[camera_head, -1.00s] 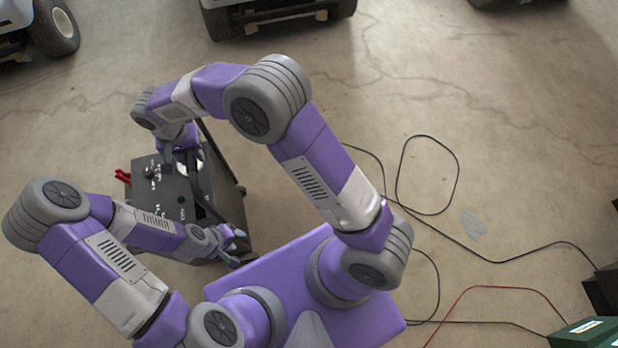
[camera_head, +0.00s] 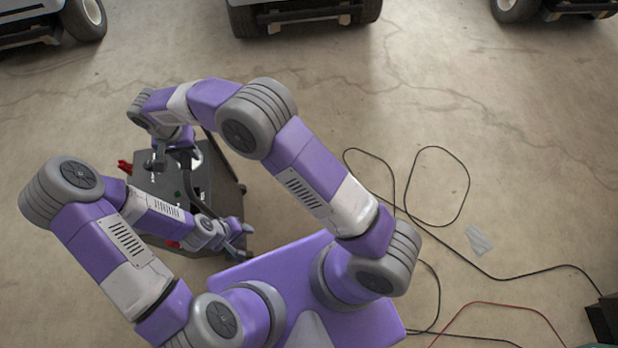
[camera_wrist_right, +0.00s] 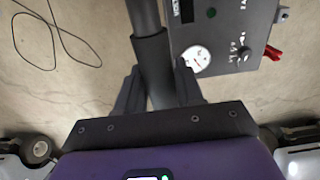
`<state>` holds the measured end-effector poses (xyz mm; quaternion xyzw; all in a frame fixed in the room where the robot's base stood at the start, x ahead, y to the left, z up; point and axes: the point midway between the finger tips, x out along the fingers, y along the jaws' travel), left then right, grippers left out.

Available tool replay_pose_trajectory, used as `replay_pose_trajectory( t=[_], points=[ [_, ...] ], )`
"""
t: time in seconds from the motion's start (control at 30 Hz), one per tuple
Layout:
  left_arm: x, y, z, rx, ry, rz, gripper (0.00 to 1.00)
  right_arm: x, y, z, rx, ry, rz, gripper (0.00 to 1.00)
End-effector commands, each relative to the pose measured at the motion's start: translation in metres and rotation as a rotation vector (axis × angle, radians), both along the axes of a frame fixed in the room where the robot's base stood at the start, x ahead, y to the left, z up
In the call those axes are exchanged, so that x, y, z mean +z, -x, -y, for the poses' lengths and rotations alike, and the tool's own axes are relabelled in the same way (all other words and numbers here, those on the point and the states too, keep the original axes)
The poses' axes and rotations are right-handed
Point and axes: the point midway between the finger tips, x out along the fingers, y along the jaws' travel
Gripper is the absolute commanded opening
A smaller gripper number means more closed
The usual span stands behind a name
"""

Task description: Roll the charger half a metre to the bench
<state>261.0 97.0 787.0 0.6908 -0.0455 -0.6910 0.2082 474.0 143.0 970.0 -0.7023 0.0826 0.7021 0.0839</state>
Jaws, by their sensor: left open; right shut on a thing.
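The charger (camera_head: 150,182) is a dark box on the floor at the left, partly hidden under my arms. In the right wrist view the charger panel (camera_wrist_right: 225,35) shows a white round gauge, a green button and red clamps. My right gripper (camera_head: 172,160) is shut on the dark grip of the charger's handle bar (camera_wrist_right: 153,62); its fingers (camera_wrist_right: 155,90) sit on both sides of the bar. My left gripper (camera_head: 246,241) is open and empty beside the charger's near right corner; I cannot tell if it touches. No bench is identifiable.
Several carts stand along the top edge, one at the centre (camera_head: 305,14). Black cables (camera_head: 437,187) loop on the floor to the right, with a red cable (camera_head: 490,304) below. A dark box (camera_head: 603,320) sits at the right edge. Floor between charger and carts is clear.

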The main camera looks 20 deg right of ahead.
Motion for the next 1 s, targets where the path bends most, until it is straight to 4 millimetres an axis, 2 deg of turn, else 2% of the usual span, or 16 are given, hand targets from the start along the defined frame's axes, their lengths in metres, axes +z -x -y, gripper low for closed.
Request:
replay_pose_trajectory(
  t=[0.23, 1.0],
  points=[
    [0.004, 0.000, 0.000, 0.000, 0.000, 0.000, 0.43, 0.001, -0.002, -0.005, 0.001, 0.001, 0.001, 0.06],
    [0.034, 0.000, 0.000, 0.000, 0.000, 0.000, 0.43, 0.002, -0.017, -0.067, 0.001, -0.003, 0.005, 0.06]
  ],
)
